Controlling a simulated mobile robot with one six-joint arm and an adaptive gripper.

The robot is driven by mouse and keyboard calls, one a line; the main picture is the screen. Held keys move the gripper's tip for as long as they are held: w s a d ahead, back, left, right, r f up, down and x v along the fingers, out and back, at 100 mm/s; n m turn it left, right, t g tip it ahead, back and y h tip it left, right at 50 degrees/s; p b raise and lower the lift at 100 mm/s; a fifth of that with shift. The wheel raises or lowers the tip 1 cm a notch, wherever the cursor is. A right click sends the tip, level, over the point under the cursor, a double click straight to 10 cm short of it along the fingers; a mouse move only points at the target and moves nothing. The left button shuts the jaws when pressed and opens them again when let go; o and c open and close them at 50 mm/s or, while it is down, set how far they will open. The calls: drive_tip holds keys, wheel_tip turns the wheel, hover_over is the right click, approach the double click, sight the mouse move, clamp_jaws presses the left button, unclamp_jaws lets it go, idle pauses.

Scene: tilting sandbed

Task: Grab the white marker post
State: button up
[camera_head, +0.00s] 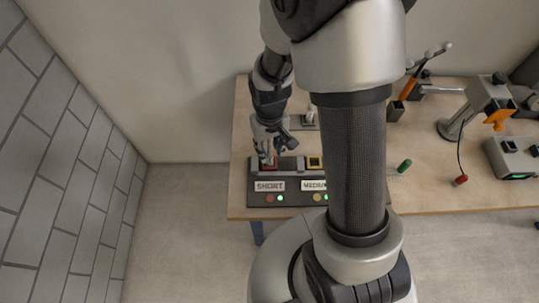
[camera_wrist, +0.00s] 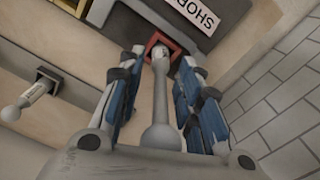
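A white post (camera_wrist: 160,95) with a rounded end stands between my fingers in the wrist view, its far end at a red-framed socket (camera_wrist: 176,44) beside the SHORT label. My gripper (camera_wrist: 157,75) has blue-padded fingers, spread apart with a gap on each side of the post. In the head view, my gripper (camera_head: 267,157) is low over the SHORT slot of the dark board (camera_head: 287,198), and it hides most of that post. A second white post (camera_wrist: 30,97) with a ball end sits in a dark holder at the left of the wrist view, apart from my fingers.
The wooden table (camera_head: 440,192) also bears a green cylinder (camera_head: 404,166), a red-tipped cable end (camera_head: 460,180), a grey control box (camera_head: 515,157) and a jointed device (camera_head: 480,100) to the right. A brick wall (camera_head: 60,160) stands left. My arm hides part of the board.

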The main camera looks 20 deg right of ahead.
drive_tip(key=shift+c, duration=0.2)
clamp_jaws()
idle(0.4)
